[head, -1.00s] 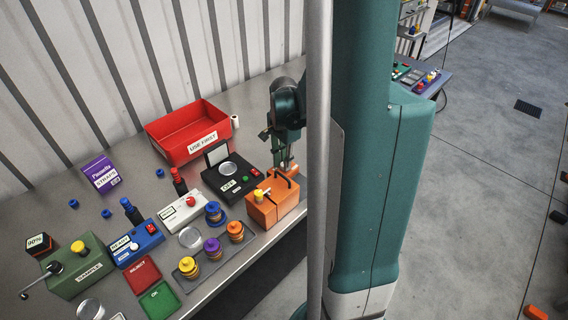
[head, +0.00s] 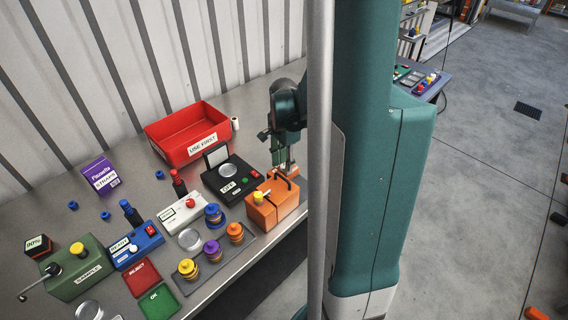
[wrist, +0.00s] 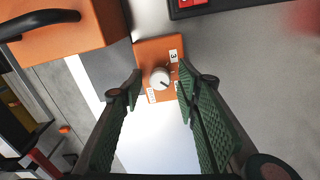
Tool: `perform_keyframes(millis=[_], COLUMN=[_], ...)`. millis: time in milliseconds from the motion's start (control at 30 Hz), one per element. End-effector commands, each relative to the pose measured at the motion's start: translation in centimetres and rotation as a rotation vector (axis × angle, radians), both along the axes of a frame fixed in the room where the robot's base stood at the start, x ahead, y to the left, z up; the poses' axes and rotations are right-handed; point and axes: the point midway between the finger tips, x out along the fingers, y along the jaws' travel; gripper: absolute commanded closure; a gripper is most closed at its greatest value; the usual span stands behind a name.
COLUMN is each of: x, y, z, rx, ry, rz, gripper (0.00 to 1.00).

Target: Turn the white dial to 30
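In the wrist view the white dial (wrist: 160,78) sits on a small orange plate (wrist: 148,49). A dark mark on its face points to the lower right. A white label reading "3" is at its upper right, and another label, too small to read, is at its lower left. My gripper (wrist: 159,84) is open, with one green padded finger to each side of the dial; I see no clear contact. In the head view my gripper (head: 281,157) hangs above the back of the orange case; the dial cannot be made out there.
The orange case (head: 262,213) with a black handle stands close in front of my gripper. A black scale (head: 212,181) is to the left, with a red bin (head: 163,147) behind. Several boxes and ringed pegs fill the bench's left side.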

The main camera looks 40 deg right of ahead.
Motion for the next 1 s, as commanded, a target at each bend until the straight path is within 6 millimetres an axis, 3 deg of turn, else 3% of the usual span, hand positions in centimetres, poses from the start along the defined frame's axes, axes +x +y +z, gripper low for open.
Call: perform_keyframes(millis=[467,1000], x=[0.0,-0.1], y=[0.0,0.0], z=[1.5,8.2], rx=[0.000,0.000], ry=[0.000,0.000], rz=[0.000,0.000], gripper=[0.68,0.68])
